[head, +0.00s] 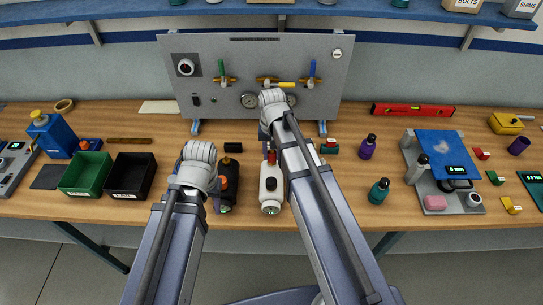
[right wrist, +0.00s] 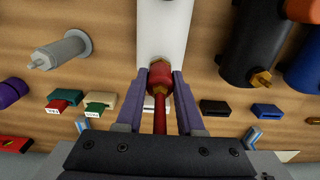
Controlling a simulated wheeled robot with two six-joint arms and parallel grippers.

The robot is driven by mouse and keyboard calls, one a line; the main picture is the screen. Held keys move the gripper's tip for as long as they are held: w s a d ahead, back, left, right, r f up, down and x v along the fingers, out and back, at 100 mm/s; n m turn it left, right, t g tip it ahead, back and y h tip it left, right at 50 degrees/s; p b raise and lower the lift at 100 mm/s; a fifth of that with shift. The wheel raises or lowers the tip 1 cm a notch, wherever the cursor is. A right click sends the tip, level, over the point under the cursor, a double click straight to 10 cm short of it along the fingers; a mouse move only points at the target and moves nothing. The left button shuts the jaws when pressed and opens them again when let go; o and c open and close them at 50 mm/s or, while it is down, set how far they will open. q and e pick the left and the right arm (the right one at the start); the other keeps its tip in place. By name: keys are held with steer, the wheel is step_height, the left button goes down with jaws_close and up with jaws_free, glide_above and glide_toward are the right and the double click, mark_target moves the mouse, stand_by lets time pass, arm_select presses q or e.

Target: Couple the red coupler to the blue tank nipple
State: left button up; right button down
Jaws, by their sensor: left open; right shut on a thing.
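My right gripper (right wrist: 158,95) is shut on the red coupler (right wrist: 158,76), with a red hose running back between its fingers. The coupler is in front of the end of a white tank (right wrist: 162,30); I cannot tell if they touch. In the head view my right arm covers most of that gripper; the white tank (head: 271,187) shows beside it. A blue cylinder, probably the blue tank (right wrist: 306,68), is cut off at the right edge of the wrist view; its nipple is not visible. My left gripper (head: 216,190) is open, mostly hidden under its wrist.
A black tank (right wrist: 254,40) with a brass nipple (right wrist: 261,78) stands between white and blue. A gauge panel (head: 325,90) stands behind. Green (head: 86,174) and black (head: 131,177) bins are left.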

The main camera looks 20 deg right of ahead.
steer(key=shift+r, duration=0.15)
steer(key=shift+r+p, duration=1.5)
steer(key=shift+p, duration=0.15)
step_height(320, 180, up, 4)
steer(key=p, duration=0.4)
steer(key=shift+f, duration=0.1)
